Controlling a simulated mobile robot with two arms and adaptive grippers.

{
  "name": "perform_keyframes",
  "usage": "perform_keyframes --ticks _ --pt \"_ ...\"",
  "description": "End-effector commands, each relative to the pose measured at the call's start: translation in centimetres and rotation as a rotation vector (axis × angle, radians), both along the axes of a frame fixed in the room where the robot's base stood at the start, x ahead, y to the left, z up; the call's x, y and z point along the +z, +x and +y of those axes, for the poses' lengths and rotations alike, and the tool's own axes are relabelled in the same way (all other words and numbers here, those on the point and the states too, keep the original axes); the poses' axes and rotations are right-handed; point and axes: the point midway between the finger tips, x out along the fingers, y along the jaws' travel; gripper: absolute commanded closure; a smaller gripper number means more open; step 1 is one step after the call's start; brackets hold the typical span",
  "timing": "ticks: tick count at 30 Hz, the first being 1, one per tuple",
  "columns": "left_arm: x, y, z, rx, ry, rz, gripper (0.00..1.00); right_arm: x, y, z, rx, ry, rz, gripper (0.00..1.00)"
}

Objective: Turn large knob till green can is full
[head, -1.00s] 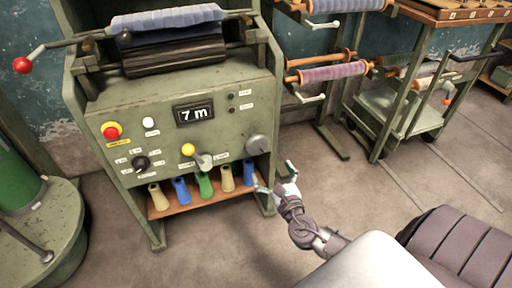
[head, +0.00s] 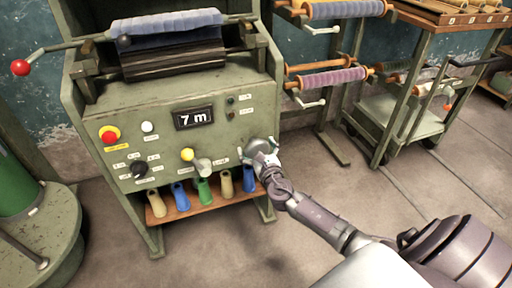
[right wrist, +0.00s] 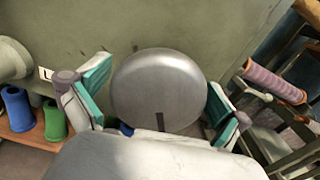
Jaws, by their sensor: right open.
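The large grey round knob (right wrist: 158,88) shows in the right wrist view on the green machine panel, with a dark mark at its lower edge. My right gripper (head: 259,147) is open at the panel's lower right, with its teal-padded fingers on either side of the knob in the wrist view. I cannot tell whether they touch it. In the head view the gripper mostly hides the knob. A green cylinder (head: 14,180), perhaps the green can, stands at the left edge, partly cut off; its inside is not visible. My left gripper is not in view.
The panel display (head: 195,117) reads 7 m. A smaller grey knob (head: 203,167), a yellow button (head: 187,155) and a red button (head: 109,134) are on the panel. Several coloured cones, including a green one (head: 204,191), stand on the shelf (head: 157,215) below.

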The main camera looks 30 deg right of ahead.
Motion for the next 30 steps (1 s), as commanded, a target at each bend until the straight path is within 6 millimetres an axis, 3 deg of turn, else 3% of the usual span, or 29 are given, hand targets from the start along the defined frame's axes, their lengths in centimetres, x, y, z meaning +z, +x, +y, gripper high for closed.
perform_keyframes --ticks 5,15,23,30 --pt "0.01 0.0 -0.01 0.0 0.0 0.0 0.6 -0.02 -0.02 0.01 0.0 0.0 0.001 0.0" --pt "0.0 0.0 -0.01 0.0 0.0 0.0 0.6 -0.03 -0.05 0.02 0.0 0.0 0.0 0.51" --pt "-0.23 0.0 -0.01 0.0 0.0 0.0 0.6 -0.12 -0.06 0.0 0.0 0.031 -0.006 0.51" --pt "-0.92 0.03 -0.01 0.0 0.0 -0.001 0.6 -0.2 -0.1 -0.06 -0.001 0.158 -0.038 0.51"
